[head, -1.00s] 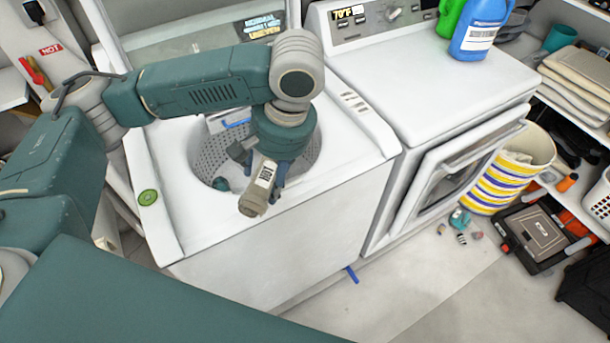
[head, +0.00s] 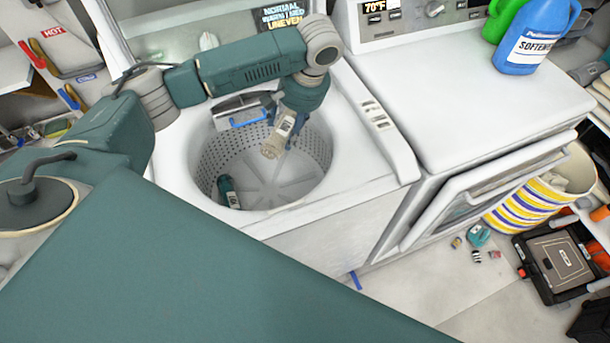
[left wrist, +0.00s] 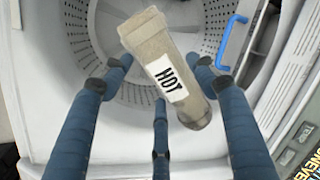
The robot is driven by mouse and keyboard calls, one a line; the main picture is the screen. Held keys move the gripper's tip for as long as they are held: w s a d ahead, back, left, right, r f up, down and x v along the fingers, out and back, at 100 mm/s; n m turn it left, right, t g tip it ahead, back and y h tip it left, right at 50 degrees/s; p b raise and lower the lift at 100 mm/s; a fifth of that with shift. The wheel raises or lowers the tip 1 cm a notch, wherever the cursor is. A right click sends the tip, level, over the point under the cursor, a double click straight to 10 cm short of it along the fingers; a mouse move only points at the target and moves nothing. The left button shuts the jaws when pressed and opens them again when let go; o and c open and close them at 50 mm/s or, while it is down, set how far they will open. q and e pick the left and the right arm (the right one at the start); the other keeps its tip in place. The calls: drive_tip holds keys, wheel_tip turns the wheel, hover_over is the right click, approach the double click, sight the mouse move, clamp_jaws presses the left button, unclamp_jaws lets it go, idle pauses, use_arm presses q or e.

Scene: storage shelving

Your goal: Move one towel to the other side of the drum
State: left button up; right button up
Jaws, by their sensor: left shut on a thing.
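The washing machine's drum (head: 208,165) is an open round tub with a perforated wall, seen from above in the head view. My left gripper (head: 290,127) is over the right part of the drum opening. It is shut on a beige rolled towel (head: 271,150) with a white label, which tilts downward in the head view. In the left wrist view this towel (left wrist: 193,103) lies between the blue fingers, and its label reads HOT. A dark teal roll (head: 227,190), likely another towel, rests at the left of the drum floor. My right gripper is not in view.
A blue handle (head: 247,118) sits at the drum's back edge. A white dryer (head: 460,105) stands to the right with a blue softener bottle (head: 536,40) on top. A striped basket (head: 530,205) and a black case (head: 560,262) are on the floor farther right.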

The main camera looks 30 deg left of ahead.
use_arm(q)
drive_tip(key=shift+w+f+b, duration=0.15)
drive_tip(key=shift+f+b, duration=3.45)
drive_tip(key=shift+f, duration=2.7)
drive_tip(key=shift+w+f+b, duration=0.1)
drive_tip(key=shift+f+b, duration=3.45)
drive_tip(key=shift+f, duration=2.7)
drive_tip(key=shift+f, duration=0.2)
drive_tip(key=shift+f, duration=0.35)
drive_tip(key=o, duration=1.9)
